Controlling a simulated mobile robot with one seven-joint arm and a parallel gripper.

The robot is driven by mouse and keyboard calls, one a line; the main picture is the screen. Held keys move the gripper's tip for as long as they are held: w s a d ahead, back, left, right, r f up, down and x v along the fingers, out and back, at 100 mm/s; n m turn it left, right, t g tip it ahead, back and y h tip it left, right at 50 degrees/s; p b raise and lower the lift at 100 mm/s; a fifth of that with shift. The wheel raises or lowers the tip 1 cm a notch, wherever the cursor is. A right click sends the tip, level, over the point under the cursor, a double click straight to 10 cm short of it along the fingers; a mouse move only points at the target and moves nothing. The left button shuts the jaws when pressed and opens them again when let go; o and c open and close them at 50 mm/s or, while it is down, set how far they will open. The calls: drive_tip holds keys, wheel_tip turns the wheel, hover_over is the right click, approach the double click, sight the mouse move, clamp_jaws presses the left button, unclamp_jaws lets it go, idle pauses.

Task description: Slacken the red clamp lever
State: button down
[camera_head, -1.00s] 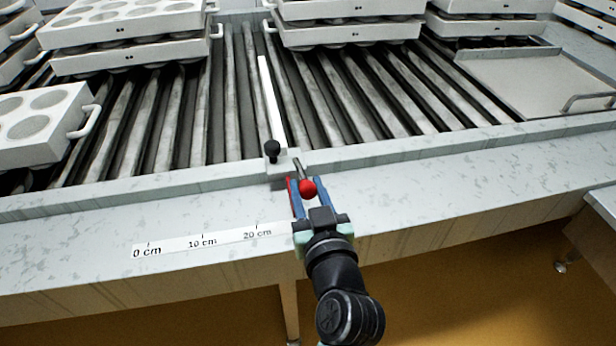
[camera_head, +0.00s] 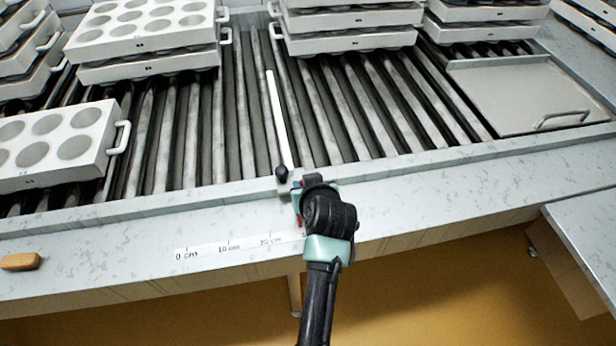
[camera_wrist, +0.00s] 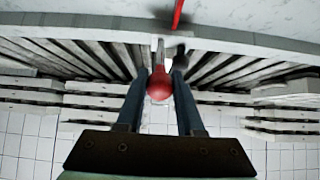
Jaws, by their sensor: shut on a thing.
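The red clamp lever ends in a red ball knob (camera_wrist: 159,84), which sits between the two blue fingers of my gripper (camera_wrist: 160,74) in the wrist view. The fingers are shut on it. In the head view my gripper (camera_head: 298,190) is at the front rail, and my wrist hides the lever and its knob. The pale clamp block (camera_head: 285,186) shows partly beside my gripper, with a black knob (camera_head: 281,173) on its left. A long white bar (camera_head: 278,120) runs back from it over the rollers.
A scale strip (camera_head: 228,247) lies on the front ledge, left of my arm. A wooden block (camera_head: 20,261) is at the far left. A mould tray (camera_head: 60,150) and stacked moulds (camera_head: 350,40) stand on the rollers. A metal tray (camera_head: 525,90) is at right.

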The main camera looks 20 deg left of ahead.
drive_tip(key=w+a+r+g+h+p, duration=0.1)
drive_tip(key=w+r+g+p, duration=0.1)
drive_tip(key=shift+a+p, duration=0.1)
drive_tip(key=shift+p, duration=0.25)
drive_tip(key=shift+w+a+r, duration=0.2)
drive_tip(key=shift+w+a, duration=0.25)
drive_tip(key=shift+w, duration=0.05)
drive_tip(key=c, duration=0.6)
unclamp_jaws()
drive_tip(key=shift+o, duration=0.3)
drive_tip(key=shift+f, duration=0.1)
drive_tip(key=shift+s+d+p, duration=0.1)
drive_tip(key=shift+p, duration=0.2)
drive_tip(key=v, duration=1.3)
drive_tip(key=shift+a, duration=0.2)
